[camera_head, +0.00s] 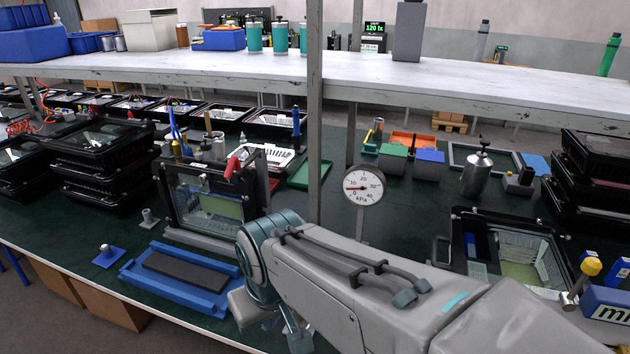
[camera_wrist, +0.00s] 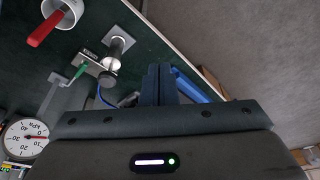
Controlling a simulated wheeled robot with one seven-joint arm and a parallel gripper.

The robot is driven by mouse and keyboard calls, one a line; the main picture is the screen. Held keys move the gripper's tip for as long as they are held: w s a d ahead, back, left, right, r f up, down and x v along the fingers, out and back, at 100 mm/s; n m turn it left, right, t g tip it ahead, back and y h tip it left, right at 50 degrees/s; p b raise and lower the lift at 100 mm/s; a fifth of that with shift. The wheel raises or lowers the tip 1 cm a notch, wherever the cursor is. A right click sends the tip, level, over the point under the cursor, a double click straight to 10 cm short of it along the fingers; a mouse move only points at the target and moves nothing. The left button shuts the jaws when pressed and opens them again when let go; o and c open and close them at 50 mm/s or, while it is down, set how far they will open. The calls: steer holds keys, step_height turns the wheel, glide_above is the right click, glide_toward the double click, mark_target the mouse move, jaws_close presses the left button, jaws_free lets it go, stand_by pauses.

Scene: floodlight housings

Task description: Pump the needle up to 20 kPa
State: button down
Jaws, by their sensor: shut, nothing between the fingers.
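The round white gauge (camera_head: 363,187) is marked kPa, from 0 to 40. Its needle points left, at or near 0. The gauge also shows at the left edge of the wrist view (camera_wrist: 25,140), turned over. A silver post with a dark round knob (camera_wrist: 109,78) stands on a square plate left of my fingers; I cannot tell whether it is the pump. My gripper (camera_wrist: 160,84) is shut and empty, and apart from the knob in the picture. In the head view my gripper (camera_head: 296,336) is low in the middle, partly hidden by my arm.
A floodlight housing (camera_head: 210,205) stands upright behind my wrist. A blue tray (camera_head: 180,280) lies left of my gripper. An upright shelf post (camera_head: 315,110) rises behind my arm.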

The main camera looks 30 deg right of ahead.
stand_by(0.3)
steer(key=w+d+f+m+g+h+p, duration=0.1)
steer(key=w+d+f+m+h+p, duration=0.1)
steer(key=w+d+m+p, duration=0.5)
steer(key=w+d+f+m, duration=0.1)
steer(key=w+d+m, duration=0.1)
steer(key=w+d, duration=0.2)
steer(key=shift+w+m+p, duration=0.3)
steer(key=shift+w+m, duration=0.1)
steer(key=shift+d+f, duration=0.1)
steer(key=shift+b+x, duration=2)
steer(key=shift+x, duration=1.45)
steer(key=shift+s, duration=0.1)
